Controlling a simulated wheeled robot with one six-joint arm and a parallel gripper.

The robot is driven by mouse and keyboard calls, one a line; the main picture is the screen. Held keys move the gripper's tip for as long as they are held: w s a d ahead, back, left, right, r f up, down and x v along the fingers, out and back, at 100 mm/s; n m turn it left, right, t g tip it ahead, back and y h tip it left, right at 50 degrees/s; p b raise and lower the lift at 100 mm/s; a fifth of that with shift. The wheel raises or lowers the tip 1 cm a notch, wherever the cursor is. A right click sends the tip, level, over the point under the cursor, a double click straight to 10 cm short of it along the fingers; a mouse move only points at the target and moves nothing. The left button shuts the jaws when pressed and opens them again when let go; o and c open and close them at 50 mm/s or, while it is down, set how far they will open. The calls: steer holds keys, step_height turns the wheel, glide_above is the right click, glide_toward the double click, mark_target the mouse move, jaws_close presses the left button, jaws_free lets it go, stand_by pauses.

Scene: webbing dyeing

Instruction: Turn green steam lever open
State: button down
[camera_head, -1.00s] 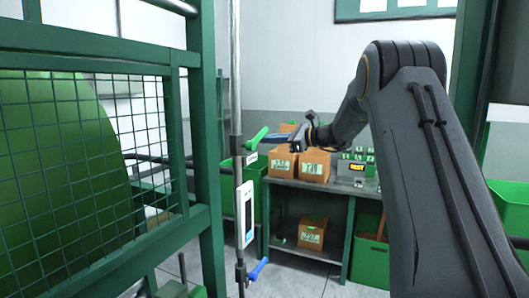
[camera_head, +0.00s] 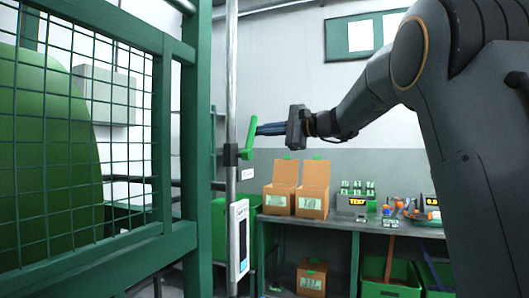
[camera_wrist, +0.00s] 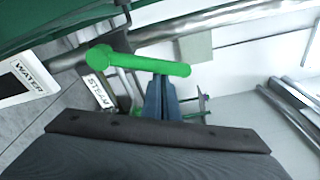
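The green steam lever (camera_head: 249,140) sits on a vertical grey pipe in the head view and stands steeply, its free end up. In the wrist view the lever (camera_wrist: 140,63) crosses the upper middle, its round hub at left, with a white STEAM tag (camera_wrist: 97,88) below. My gripper (camera_head: 262,129) reaches in from the right, fingers level, tips at the lever's upper part. In the wrist view my gripper's blue fingers (camera_wrist: 161,92) lie close together, and the lever hides their tips. They appear shut; I cannot tell whether the lever is between them.
A green mesh guard (camera_head: 80,150) stands left of the pipe. A white panel (camera_head: 238,240) hangs on the pipe below the lever; a WATER label (camera_wrist: 28,77) shows at left in the wrist view. Cardboard boxes (camera_head: 312,204) stand on a bench (camera_head: 345,224) behind.

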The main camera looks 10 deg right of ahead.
steer(key=shift+s+a+r+n+b, duration=0.3)
steer(key=shift+s+n+b, duration=0.4)
steer(key=shift+b, duration=0.9)
steer(key=shift+s+a+r+n+b, duration=0.3)
steer(key=shift+n+b, duration=0.6)
steer(key=shift+b, duration=0.75)
steer(key=shift+s+a+r+n+b, duration=0.25)
steer(key=shift+s+n+b, duration=0.45)
steer(key=shift+b, duration=0.9)
steer(key=shift+a, duration=0.1)
steer(key=shift+w, duration=0.1)
steer(key=s+d, duration=0.2)
steer(key=d, duration=0.7)
steer(key=shift+s+t, duration=0.3)
steer(key=shift+f, duration=0.15)
